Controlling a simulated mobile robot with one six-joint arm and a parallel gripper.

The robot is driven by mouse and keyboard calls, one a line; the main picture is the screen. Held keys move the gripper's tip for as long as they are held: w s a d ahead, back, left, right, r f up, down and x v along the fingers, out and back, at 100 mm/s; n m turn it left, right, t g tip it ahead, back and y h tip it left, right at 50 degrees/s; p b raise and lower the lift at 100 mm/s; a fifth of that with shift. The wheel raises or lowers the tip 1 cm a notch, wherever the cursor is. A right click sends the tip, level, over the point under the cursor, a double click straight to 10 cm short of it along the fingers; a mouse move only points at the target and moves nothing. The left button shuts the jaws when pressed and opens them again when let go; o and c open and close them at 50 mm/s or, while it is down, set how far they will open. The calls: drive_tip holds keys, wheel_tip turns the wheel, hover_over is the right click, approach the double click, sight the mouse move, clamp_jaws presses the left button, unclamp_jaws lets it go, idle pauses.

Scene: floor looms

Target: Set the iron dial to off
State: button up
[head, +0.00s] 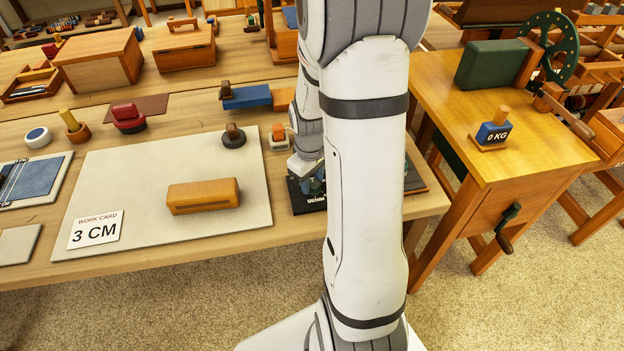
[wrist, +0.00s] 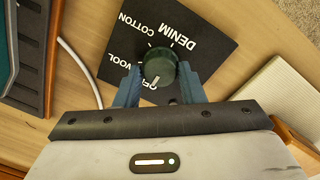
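The iron dial (wrist: 159,66) is a round dark green knob on a black plate (wrist: 205,47). White words on the plate read DENIM, COTTON, WOOL and, partly hidden, OFF. My gripper (wrist: 160,78) has one blue-grey finger on each side of the knob, very close to it. I cannot tell whether the fingers press on it. The knob's pointer setting is not clear; a white tick shows toward DENIM. In the head view my arm covers the dial, and only part of the plate (head: 309,203) shows.
A pale board (head: 110,180) with a wooden block (head: 203,196) and a 3 CM card (head: 95,231) lies to the left. A small orange-and-white item (head: 278,138) stands beside my gripper. A 0 KG weight (head: 492,133) stands on the right table. A white cord (wrist: 84,70) runs near the plate.

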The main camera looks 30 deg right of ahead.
sight(311, 183)
drive_tip(key=o, duration=0.4)
drive_tip(key=r, duration=0.7)
drive_tip(key=shift+a+r, duration=0.15)
drive_tip(key=shift+a, duration=0.05)
drive_tip(key=shift+s+r, duration=0.1)
drive_tip(key=shift+r, duration=0.15)
drive_tip(key=shift+a+r+p, duration=0.15)
drive_tip(key=shift+p, duration=0.15)
drive_tip(key=s+a+r+m, duration=0.1)
drive_tip(key=s+a+r, duration=0.2)
drive_tip(key=s, duration=0.1)
drive_tip(key=s+a+r+m+t+p, duration=0.1)
drive_tip(key=s+a+r, duration=0.3)
drive_tip(key=s+a+r+m+t, duration=0.1)
drive_tip(key=s+a+r, duration=0.3)
drive_tip(key=shift+s+a+r+m+y, duration=0.2)
drive_tip(key=shift+a+m+y, duration=0.1)
drive_tip(key=shift+m, duration=0.1)
